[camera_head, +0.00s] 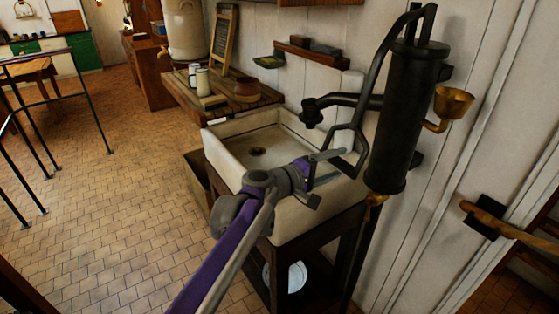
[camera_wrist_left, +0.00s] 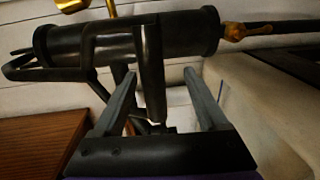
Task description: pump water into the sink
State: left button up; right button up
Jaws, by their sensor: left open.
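The black hand pump (camera_head: 398,120) is fixed to the wall at the right of the head view. Its body also shows in the left wrist view (camera_wrist_left: 110,45). The thin dark pump handle (camera_head: 372,62) bends down from the pump top to a loop at its lower left. The spout (camera_head: 313,112) points over the white sink (camera_head: 221,150), whose visible basin has a drain. My left gripper (camera_head: 338,166) is open over the sink's right part, by the handle's lower end. In the wrist view, the handle bar (camera_wrist_left: 151,70) appears between the open fingers (camera_wrist_left: 160,90); contact is unclear.
A wooden counter (camera_head: 190,98) with jars and a bowl stands behind the sink. A wall shelf (camera_head: 311,55) hangs above. A brass cup (camera_head: 453,102) is beside the pump. A metal railing (camera_head: 88,95) stands at left. The tiled floor (camera_head: 120,200) before it is clear.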

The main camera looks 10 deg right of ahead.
pick_arm(q)
jog(key=v, duration=0.6)
jog(key=shift+s+a, duration=0.15)
jog(key=shift+a, duration=0.25)
jog(key=s+a+f+m+y, duration=0.1)
jog(key=s+a+f+y, duration=0.4)
jog(key=s+a+f, duration=0.3)
jog(key=s+a+f+m+g+y, duration=0.1)
jog(key=s+a+f+m+y, duration=0.1)
jog(key=s+a+f+y, duration=0.3)
jog(key=s+a+f+m+y, duration=0.2)
jog(key=s+a+f+y, duration=0.3)
jog(key=s+a+f, duration=0.6)
jog(key=s+a, duration=0.4)
jog(key=a, duration=0.7)
jog(key=shift+s+f+g, duration=0.15)
jog(key=shift+f+g, duration=0.1)
jog(key=shift+g, duration=0.05)
